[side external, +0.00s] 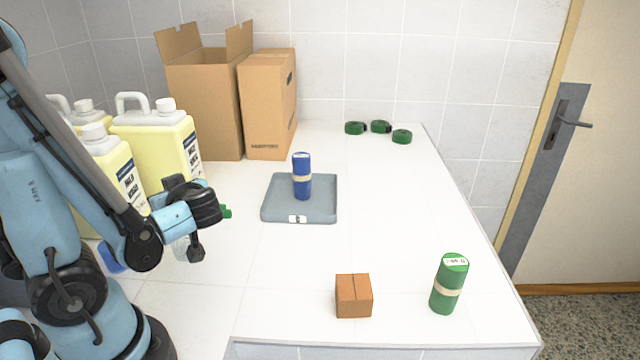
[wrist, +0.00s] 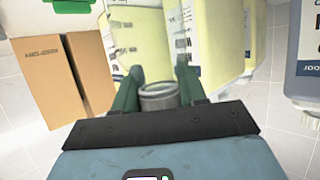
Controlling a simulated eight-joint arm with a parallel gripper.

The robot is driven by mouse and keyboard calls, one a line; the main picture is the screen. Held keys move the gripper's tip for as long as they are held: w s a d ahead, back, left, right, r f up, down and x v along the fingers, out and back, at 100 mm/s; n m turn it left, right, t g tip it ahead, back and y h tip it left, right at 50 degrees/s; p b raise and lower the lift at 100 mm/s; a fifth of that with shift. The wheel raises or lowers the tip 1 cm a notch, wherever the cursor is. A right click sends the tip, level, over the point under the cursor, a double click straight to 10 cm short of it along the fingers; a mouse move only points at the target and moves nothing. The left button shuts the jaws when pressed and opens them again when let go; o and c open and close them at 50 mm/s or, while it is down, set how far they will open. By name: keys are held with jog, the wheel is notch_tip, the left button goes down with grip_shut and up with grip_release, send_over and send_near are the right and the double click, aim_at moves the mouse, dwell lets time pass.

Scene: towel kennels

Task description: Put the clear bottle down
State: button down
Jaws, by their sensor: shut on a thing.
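My gripper (side external: 215,212) is at the left of the white counter, in front of the yellow jugs. In the wrist view its two green fingers (wrist: 160,84) are shut on the clear bottle, whose round grey top (wrist: 159,97) shows between them.
Several yellow jugs (side external: 158,150) stand close behind my gripper. Cardboard boxes (side external: 268,105) stand at the back. A grey tray (side external: 270,211) holds a blue roll (side external: 302,180). A brown box (side external: 354,296) and green roll (side external: 447,290) are at front right. Green rings (side external: 402,137) lie at back right. The right middle is clear.

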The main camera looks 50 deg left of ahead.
jog(key=c, duration=0.5)
grip_release()
jog(key=shift+c, duration=0.2)
jog(key=shift+d, duration=0.1)
